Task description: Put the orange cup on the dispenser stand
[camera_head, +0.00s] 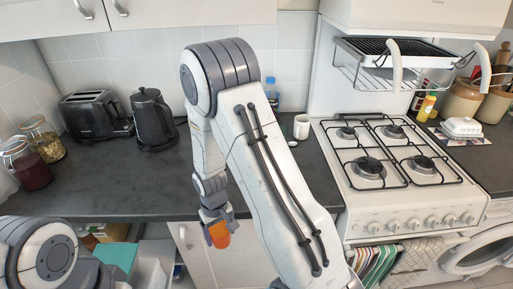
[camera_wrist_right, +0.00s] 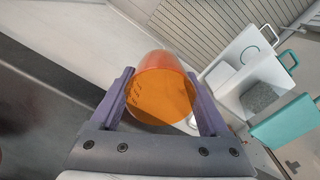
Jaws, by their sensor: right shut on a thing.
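The orange cup (camera_head: 219,236) hangs below my right gripper (camera_head: 214,213), in front of the counter's front edge in the head view. In the right wrist view the orange cup (camera_wrist_right: 162,90) sits between the two purple fingers, and the gripper is shut on it. A white and teal unit with a flat grey pad (camera_wrist_right: 262,97) lies to the right of the cup in that view, apart from it. It may be the dispenser stand, but I cannot tell for sure. My left gripper is out of view; only part of the left arm shows at lower left.
The dark counter (camera_head: 110,190) holds a toaster (camera_head: 97,114), a black kettle (camera_head: 153,119), jars and a white mug (camera_head: 301,127). A gas stove (camera_head: 395,180) stands to the right. A teal item (camera_head: 116,258) shows below the counter at lower left.

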